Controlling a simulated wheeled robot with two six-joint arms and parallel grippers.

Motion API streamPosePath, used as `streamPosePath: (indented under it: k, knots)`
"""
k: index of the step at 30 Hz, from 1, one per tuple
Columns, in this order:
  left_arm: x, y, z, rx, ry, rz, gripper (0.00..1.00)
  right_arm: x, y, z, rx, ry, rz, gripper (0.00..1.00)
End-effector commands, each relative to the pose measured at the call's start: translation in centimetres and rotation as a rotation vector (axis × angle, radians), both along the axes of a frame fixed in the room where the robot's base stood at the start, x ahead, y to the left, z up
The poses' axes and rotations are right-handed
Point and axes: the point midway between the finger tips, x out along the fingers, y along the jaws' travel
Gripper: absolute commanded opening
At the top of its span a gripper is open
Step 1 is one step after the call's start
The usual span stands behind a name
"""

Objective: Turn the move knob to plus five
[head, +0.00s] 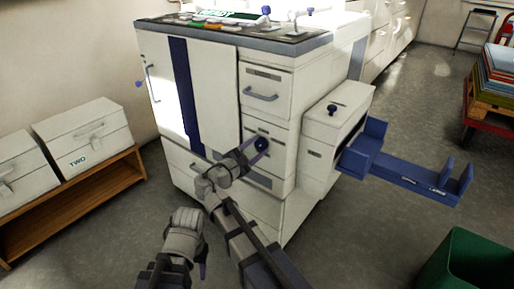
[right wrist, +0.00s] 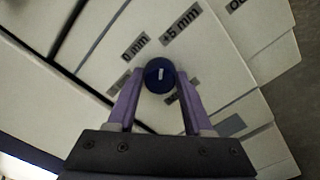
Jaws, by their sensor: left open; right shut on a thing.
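The move knob (right wrist: 159,75) is a round dark blue knob with a short white mark on its face; it also shows on the front of the white machine in the head view (head: 262,144). My right gripper (right wrist: 156,88) is shut on it, one purple finger on each side. In the right wrist view, a "0 mm" label (right wrist: 135,47) lies up and left of the knob and a "+5 mm" label (right wrist: 181,25) up and right. The mark is nearly upright in the picture; which label it points at is unclear. My left gripper (head: 190,238) is open and empty, low in front of the machine.
The white machine (head: 215,95) has drawers and a side box with a blue tray (head: 415,178) jutting right. White boxes stand on a wooden shelf (head: 75,207) at left. A green bin (head: 470,262) is at lower right. Floor between is clear.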

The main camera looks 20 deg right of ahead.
Motion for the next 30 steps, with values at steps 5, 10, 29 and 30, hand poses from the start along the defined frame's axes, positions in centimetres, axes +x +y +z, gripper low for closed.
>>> streamPosePath:
  k: [5, 10, 29, 30]
  knots:
    - [0.00, 0.00, -0.01, 0.000, 0.000, 0.000, 0.50, -0.06, 0.01, -0.03, 0.063, -0.079, -0.001, 0.00]
    - [0.00, 0.00, -0.01, 0.000, 0.000, 0.000, 0.50, -0.06, 0.00, -0.04, 0.101, -0.128, -0.001, 0.00]
    - [0.00, 0.00, -0.01, 0.000, 0.000, 0.000, 0.50, -0.07, -0.01, -0.05, 0.129, -0.162, -0.001, 0.00]
    - [0.00, 0.00, -0.01, 0.000, 0.000, 0.000, 0.50, -0.07, -0.01, -0.05, 0.129, -0.162, -0.001, 0.53]
